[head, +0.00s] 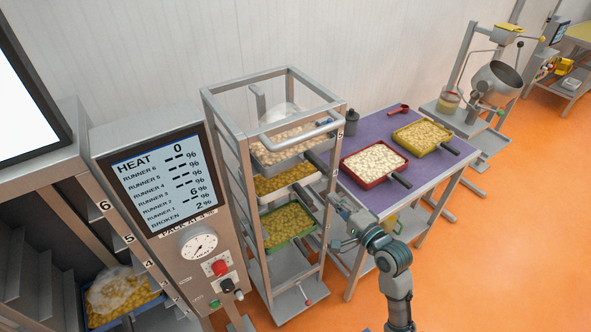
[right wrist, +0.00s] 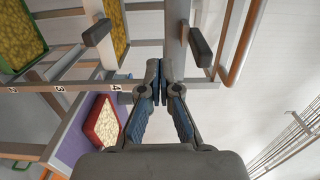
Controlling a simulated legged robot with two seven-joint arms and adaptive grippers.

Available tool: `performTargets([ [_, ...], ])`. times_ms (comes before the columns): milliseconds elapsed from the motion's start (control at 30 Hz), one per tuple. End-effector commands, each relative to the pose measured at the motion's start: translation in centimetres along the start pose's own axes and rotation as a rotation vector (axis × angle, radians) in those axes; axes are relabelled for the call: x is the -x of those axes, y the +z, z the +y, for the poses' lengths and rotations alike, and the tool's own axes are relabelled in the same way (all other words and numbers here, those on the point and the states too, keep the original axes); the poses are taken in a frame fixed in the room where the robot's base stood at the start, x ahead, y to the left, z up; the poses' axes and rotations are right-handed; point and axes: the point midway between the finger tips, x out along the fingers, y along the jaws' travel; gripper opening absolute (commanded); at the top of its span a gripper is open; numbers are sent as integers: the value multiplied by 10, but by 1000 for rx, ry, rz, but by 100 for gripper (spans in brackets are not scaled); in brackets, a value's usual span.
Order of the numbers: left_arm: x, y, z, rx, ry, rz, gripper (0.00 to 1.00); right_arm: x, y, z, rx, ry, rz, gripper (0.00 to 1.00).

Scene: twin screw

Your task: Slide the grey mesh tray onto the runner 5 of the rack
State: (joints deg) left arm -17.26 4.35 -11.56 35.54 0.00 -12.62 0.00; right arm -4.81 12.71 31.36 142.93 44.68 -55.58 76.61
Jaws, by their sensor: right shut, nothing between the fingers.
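A grey tray (head: 288,151) with pale pieces in it sits at the top of the metal rack (head: 246,170), near the label 5. Its mesh is too small to make out. A dark handle (head: 318,160) sticks out at its front right. My right gripper (head: 338,212) is just right of the rack's front, lower than the grey tray and beside the green tray's level. In the right wrist view its fingers (right wrist: 158,82) are together and empty, near a rack post and a dark handle (right wrist: 201,47). My left gripper is not in view.
A white tray (head: 289,183) and a green tray (head: 290,236) fill lower runners. The purple table (head: 374,130) at right holds a red tray (head: 373,178) and a yellow tray (head: 424,150) with handles. A heat panel (head: 165,185) stands left. Orange floor is clear at right.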

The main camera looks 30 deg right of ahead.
Motion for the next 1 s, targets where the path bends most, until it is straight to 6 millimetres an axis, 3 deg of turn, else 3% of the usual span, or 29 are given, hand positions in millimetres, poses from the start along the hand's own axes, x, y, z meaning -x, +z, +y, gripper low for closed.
performTargets([
  [200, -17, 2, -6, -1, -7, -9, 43, -6, 0, -3, -6, -17, -10, 0],
  [367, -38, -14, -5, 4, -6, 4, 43, -24, -2, 0, -5, -16, -6, 0],
  [433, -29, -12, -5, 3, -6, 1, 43, -41, -1, -6, -10, -13, -7, 0],
  [700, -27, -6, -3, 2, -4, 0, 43, -98, 0, -9, -8, -14, -7, 0],
  [1000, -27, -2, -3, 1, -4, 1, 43, -132, 0, -9, -6, -14, -5, 0],
])
